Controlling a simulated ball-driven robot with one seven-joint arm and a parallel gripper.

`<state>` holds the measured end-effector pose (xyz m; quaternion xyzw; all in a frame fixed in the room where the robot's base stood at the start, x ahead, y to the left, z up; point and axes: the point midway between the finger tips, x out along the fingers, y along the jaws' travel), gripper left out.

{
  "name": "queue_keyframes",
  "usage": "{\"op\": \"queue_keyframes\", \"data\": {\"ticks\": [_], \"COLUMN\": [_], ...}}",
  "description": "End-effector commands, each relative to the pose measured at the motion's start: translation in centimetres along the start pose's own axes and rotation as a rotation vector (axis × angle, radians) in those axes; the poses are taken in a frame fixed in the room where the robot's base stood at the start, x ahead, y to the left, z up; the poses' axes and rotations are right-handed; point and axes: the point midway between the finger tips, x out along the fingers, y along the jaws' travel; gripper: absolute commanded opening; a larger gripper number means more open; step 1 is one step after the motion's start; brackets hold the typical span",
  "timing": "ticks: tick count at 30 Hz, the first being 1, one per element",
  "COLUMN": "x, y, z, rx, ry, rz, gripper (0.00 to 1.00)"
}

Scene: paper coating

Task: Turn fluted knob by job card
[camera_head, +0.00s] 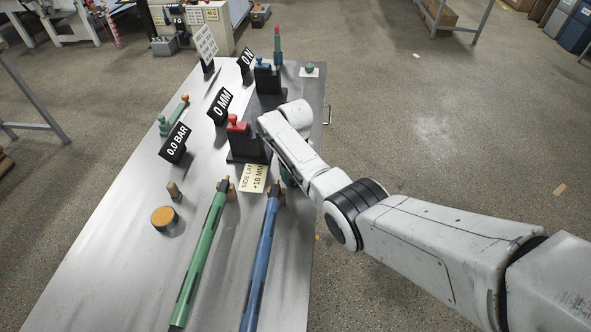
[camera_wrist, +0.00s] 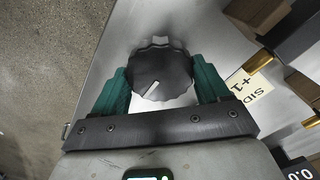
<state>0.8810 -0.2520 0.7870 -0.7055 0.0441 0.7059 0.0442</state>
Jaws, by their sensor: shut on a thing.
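The fluted knob (camera_wrist: 158,72) is black and scalloped with a white pointer line, seen in the wrist view. The pointer runs toward the lower left in that view. My gripper (camera_wrist: 160,80) has green fingers, one on each side of the knob, shut on it. In the head view the knob is hidden behind my arm, and only a little green of my gripper (camera_head: 287,175) shows. The job card (camera_head: 253,178) is cream and reads "SIDE LAY +10 MM". It also shows partly in the wrist view (camera_wrist: 245,88). A black display (camera_head: 220,105) reads "0 MM".
Black displays "0.0 BAR" (camera_head: 174,143) and "0 N" (camera_head: 246,62) stand on the metal table (camera_head: 110,235). A red-topped black block (camera_head: 247,150) stands by the card. A green bar (camera_head: 200,260), a blue bar (camera_head: 261,262) and an orange-topped disc (camera_head: 163,217) lie nearer.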

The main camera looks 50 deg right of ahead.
Motion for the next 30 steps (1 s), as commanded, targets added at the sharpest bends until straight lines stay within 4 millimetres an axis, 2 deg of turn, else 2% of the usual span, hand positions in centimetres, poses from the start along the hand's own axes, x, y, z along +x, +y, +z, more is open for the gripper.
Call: {"op": "queue_keyframes", "data": {"ticks": [5, 6, 13, 20, 23, 30], "x": [-0.1, -0.1, -0.1, -0.1, -0.8, -4.9], "y": [0.0, 0.0, 0.0, 0.0, 0.0, 0.0], "z": [-0.1, -0.1, -0.1, 0.0, -0.1, -0.1], "rx": [-0.001, -0.001, -0.002, -0.002, -0.002, -0.003], "ry": [0.002, 0.002, 0.001, 0.001, 0.001, 0.005], "rz": [0.002, 0.001, 0.001, 0.000, 0.000, 0.001], "gripper": [0.45, 0.79, 1.00, 1.00, 1.00, 1.00]}}
